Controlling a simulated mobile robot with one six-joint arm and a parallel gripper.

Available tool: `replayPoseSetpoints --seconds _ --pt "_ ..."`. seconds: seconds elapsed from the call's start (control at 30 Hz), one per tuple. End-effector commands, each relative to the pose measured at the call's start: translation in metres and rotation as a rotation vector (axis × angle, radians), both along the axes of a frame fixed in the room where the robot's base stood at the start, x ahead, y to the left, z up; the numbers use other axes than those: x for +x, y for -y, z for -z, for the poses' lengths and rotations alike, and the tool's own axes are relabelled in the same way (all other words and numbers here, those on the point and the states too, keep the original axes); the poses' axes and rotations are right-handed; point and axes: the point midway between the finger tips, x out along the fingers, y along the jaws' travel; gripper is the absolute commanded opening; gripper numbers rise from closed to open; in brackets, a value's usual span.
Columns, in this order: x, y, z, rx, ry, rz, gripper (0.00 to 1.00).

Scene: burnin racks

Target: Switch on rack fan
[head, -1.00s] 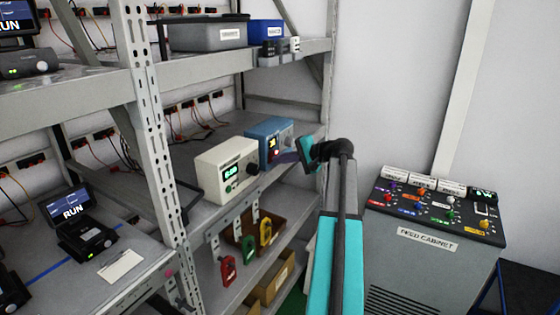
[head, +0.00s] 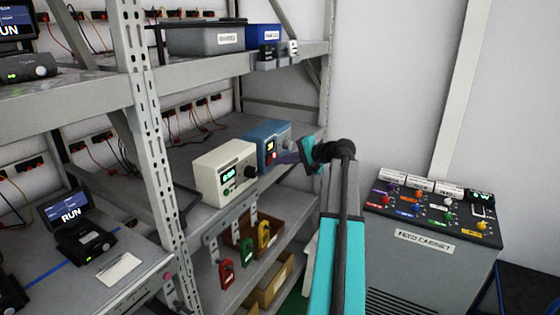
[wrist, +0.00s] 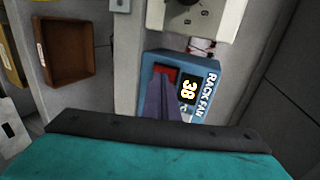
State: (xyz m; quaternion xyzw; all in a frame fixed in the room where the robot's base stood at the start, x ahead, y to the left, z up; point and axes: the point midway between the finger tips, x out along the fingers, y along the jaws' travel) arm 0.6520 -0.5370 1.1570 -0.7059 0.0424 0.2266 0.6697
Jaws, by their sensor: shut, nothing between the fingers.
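The rack fan unit (head: 268,133) is a blue box on the middle shelf, right of a cream box. In the wrist view its face (wrist: 205,110) reads "RACK FAN" and a lit display (wrist: 188,90) shows 38. A red switch (wrist: 166,72) sits beside the display; it also shows in the head view (head: 272,156). My gripper (head: 284,158) is shut and empty, in front of the blue box. In the wrist view its purple-grey fingers (wrist: 160,88) point at the red switch and overlap its lower part. I cannot tell whether they touch it, or its exact position.
The cream box (head: 224,172) with a green display and black knob stands close on the left. Red, green and yellow tags (head: 245,248) hang below the shelf edge. A rack upright (head: 150,130) stands left. The feed cabinet (head: 425,262) is at the right; the wall between is clear.

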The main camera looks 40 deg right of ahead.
Motion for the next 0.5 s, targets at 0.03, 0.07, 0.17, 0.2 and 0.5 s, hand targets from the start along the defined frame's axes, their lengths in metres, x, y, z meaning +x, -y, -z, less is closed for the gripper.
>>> replayPoseSetpoints --seconds 0.03,0.07,0.17,0.2,0.5 --pt "-0.003 0.0 0.0 0.0 0.0 0.0 0.0" --pt "-0.005 0.001 0.001 -0.001 0.0 -0.001 0.0" --pt "-0.012 0.001 0.001 0.0 0.001 -0.005 0.0" --pt "-0.015 0.001 0.001 0.0 0.001 -0.008 0.0" --pt "-0.06 0.013 -0.01 -0.001 0.001 -0.01 0.0"
